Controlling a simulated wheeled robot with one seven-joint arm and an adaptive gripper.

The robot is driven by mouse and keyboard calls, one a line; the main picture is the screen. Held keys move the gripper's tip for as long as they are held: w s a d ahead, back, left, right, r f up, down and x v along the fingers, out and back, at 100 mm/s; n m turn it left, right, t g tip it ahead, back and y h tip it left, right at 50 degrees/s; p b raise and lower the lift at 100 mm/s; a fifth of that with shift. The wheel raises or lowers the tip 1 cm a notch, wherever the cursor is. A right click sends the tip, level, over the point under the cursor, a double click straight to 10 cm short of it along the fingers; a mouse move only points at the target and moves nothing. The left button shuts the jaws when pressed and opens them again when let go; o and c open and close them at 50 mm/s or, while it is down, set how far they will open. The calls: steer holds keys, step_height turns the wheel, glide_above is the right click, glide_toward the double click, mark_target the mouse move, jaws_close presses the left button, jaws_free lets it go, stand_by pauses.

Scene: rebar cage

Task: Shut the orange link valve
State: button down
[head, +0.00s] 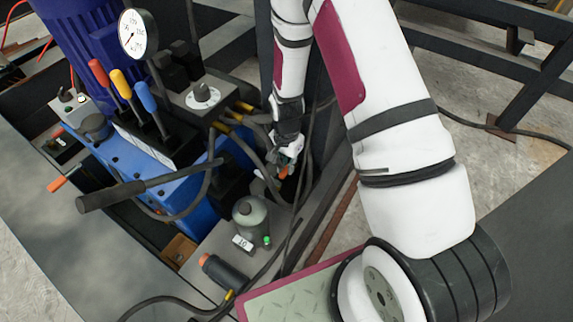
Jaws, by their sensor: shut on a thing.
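My gripper (286,160) is at the lower end of my arm, beside the right side of the blue hydraulic unit, among black hoses. It is shut on a small orange part (283,173), which I take for the handle of the orange link valve. Only a bit of orange shows at the fingertips. The valve body and the handle's angle are mostly hidden by the gripper and hoses.
The blue unit (190,195) carries red, yellow and blue levers (122,85), a gauge (138,34) and a long black bar (150,185). Hoses run close around my gripper.

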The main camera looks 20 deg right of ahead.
steer(key=m, duration=0.2)
steer(key=w+m+p, duration=0.1)
steer(key=shift+w+a+m, duration=0.15)
steer(key=shift+a+m, duration=0.2)
steer(key=shift+m, duration=0.05)
steer(key=m+p, duration=0.1)
steer(key=w+m, duration=0.1)
steer(key=m, duration=0.1)
steer(key=shift+w+a+m+p, duration=0.1)
steer(key=shift+w+m+p, duration=0.1)
steer(key=shift+m+p, duration=0.15)
steer(key=w+m+p, duration=0.1)
steer(key=m, duration=0.2)
steer(key=shift+w+p, duration=0.15)
steer(key=shift+p, duration=0.2)
steer(key=shift+w+d+m+p, duration=0.2)
steer(key=shift+w+m+p, duration=0.1)
steer(key=shift+m, duration=0.45)
steer(key=shift+w+d+m+p, duration=0.15)
steer(key=shift+d+m+p, duration=0.1)
steer(key=shift+m, duration=0.45)
steer(key=c, duration=1.6)
jaws_free()
steer(key=shift+o, duration=0.2)
